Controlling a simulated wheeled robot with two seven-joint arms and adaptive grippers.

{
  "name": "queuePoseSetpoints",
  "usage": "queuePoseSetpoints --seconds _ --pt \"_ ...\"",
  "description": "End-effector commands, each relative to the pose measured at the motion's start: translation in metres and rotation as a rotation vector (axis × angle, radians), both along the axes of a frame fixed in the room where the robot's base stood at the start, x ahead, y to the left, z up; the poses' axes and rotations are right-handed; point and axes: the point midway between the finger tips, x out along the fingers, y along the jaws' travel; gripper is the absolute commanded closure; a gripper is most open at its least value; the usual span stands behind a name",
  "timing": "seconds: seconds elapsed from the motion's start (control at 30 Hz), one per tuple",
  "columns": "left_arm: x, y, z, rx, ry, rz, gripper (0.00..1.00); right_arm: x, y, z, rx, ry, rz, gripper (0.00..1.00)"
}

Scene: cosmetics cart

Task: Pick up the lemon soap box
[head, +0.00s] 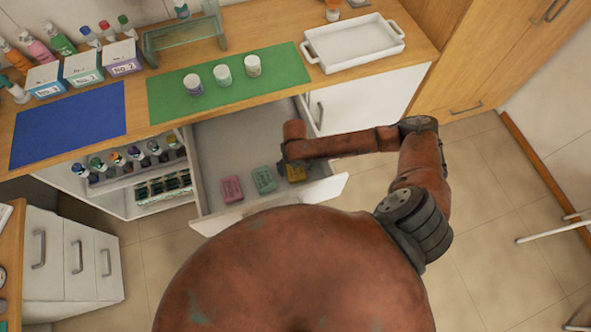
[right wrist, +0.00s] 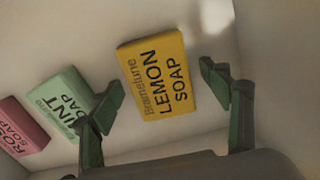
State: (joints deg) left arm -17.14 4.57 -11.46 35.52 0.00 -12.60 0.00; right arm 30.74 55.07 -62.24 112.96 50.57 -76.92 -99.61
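The lemon soap box (right wrist: 157,76) is yellow with dark lettering and lies in the open drawer. In the head view the lemon soap box (head: 296,174) is partly covered by my right arm. My right gripper (right wrist: 164,92) is open in the right wrist view, with one finger on each side of the box's near part and nothing held. In the head view the right gripper (head: 284,160) is over the drawer, right at the boxes. Whether the fingers touch the box I cannot tell. My left gripper is not in view.
A green mint soap box (head: 263,180) and a pink rose soap box (head: 232,189) lie left of the lemon box in the drawer (head: 240,135). The drawer's front and side walls are close. Jars (head: 223,75) stand on a green mat above.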

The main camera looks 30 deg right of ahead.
Motion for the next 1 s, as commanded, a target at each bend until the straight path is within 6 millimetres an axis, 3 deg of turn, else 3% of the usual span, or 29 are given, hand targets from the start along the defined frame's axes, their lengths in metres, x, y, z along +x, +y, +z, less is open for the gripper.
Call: queuePoseSetpoints --seconds 0.67,0.87,1.0 --pt "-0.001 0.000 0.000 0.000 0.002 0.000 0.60 0.000 0.000 0.000 -0.001 0.000 -0.001 0.76" --pt "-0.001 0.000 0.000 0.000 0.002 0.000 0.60 0.000 0.000 0.001 0.000 0.000 -0.001 0.77" --pt "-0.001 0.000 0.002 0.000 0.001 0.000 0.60 0.001 -0.001 0.012 -0.002 -0.002 -0.001 0.77"
